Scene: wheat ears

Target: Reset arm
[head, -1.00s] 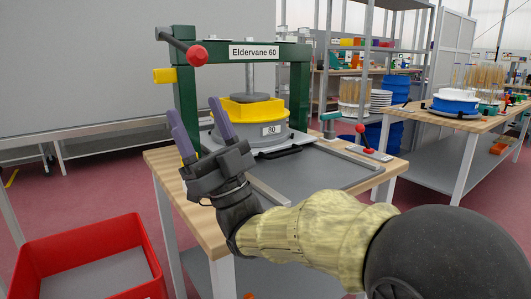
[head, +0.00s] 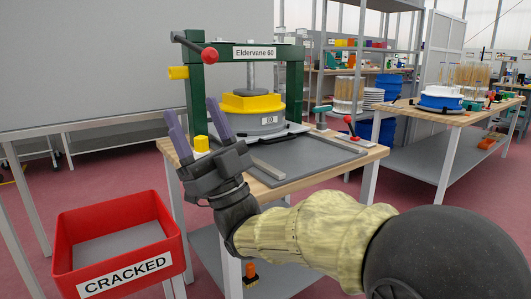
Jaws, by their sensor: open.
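My gripper (head: 195,122) is open and empty, with its two purple fingers pointing up and to the left. It is at the near left corner of the wooden press table (head: 376,152), in front of the press's left side in the picture. My arm reaches in from the lower right. The green press (head: 293,85), labelled "Eldervane 60", stands on the table with a yellow piece (head: 240,103) on a grey round block (head: 266,123) under its screw. A small yellow block (head: 201,143) shows just beyond the fingers.
A red bin (head: 95,216) marked "CRACKED" stands at lower left and looks empty. A lever with a red knob (head: 347,120) stands on the table's right side. Another wooden table (head: 440,113) with a blue and white round container stands at right. Red floor shows between the tables.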

